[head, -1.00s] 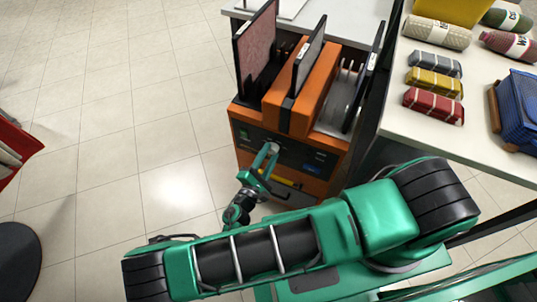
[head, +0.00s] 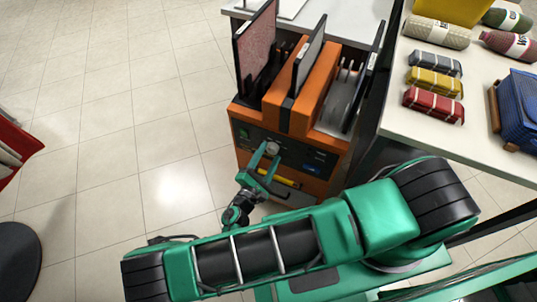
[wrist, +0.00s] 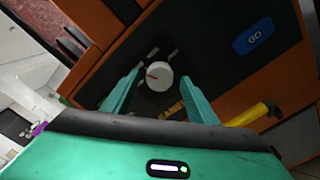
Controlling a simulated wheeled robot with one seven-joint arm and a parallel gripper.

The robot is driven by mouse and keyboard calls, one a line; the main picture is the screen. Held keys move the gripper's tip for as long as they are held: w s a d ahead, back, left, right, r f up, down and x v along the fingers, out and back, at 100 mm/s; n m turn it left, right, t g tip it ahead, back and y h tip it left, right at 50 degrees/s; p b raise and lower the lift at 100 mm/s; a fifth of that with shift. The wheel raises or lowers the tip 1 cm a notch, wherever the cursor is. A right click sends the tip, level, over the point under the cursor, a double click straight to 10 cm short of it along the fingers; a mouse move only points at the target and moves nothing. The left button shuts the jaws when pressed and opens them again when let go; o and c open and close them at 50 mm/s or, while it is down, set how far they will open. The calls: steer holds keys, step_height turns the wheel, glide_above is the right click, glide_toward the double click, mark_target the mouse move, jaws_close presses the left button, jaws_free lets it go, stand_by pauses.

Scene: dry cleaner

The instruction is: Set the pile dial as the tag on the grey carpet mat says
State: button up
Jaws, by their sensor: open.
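The pile dial is a round pale knob (head: 272,149) on the dark front panel of the orange machine. In the wrist view the dial (wrist: 158,76) has a red mark pointing left, with short pale ticks around it. My gripper (head: 266,158) is open in front of the panel. In the wrist view its teal fingers (wrist: 160,82) stand on either side of the dial, with gaps between them and it. Upright carpet mats stand in the machine's top: a pinkish one (head: 258,50) and a greyish one (head: 309,55). Their small tags are unreadable.
A blue GO button (wrist: 253,37) is right of the dial, with a yellow handle (wrist: 252,116) below. A third panel (head: 370,80) stands at the machine's right. A white table (head: 400,110) with rolled goods is on the right.

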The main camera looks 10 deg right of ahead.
steer(key=v, duration=1)
stand_by(0.3)
